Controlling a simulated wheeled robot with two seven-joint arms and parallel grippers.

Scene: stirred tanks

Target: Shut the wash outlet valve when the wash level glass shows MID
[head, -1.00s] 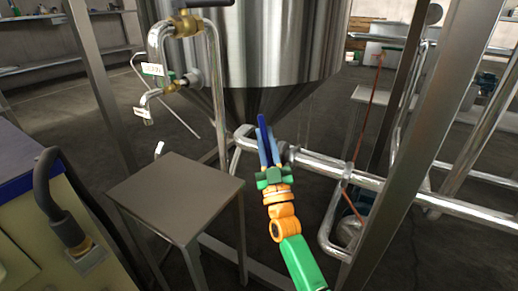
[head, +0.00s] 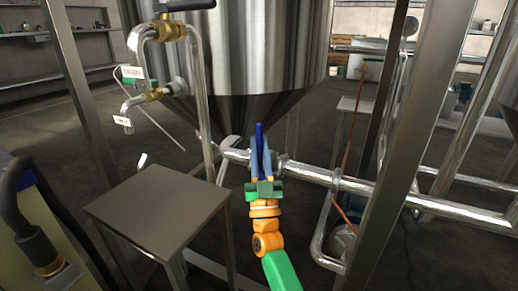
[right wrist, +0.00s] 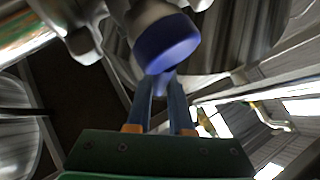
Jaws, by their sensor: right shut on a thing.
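A steel tank (head: 235,45) with a cone bottom stands in the middle of the head view. A steel outlet pipe (head: 310,172) runs right from below the cone. My right gripper (head: 260,160) is at this pipe, shut on a blue valve handle (head: 259,133). In the right wrist view the blue handle (right wrist: 165,42) is at the ends of the gripper's fingers (right wrist: 160,88). The valve body is mostly hidden behind the gripper, so I cannot tell its position. No level glass reading can be made out. My left gripper is out of view.
A small steel table (head: 155,205) stands left of my right arm. Brass valves (head: 168,32) on a bent pipe, with small white tags (head: 133,72), are at upper left. A grey steel post (head: 410,140) slants on the right. Floor shows between the pipes.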

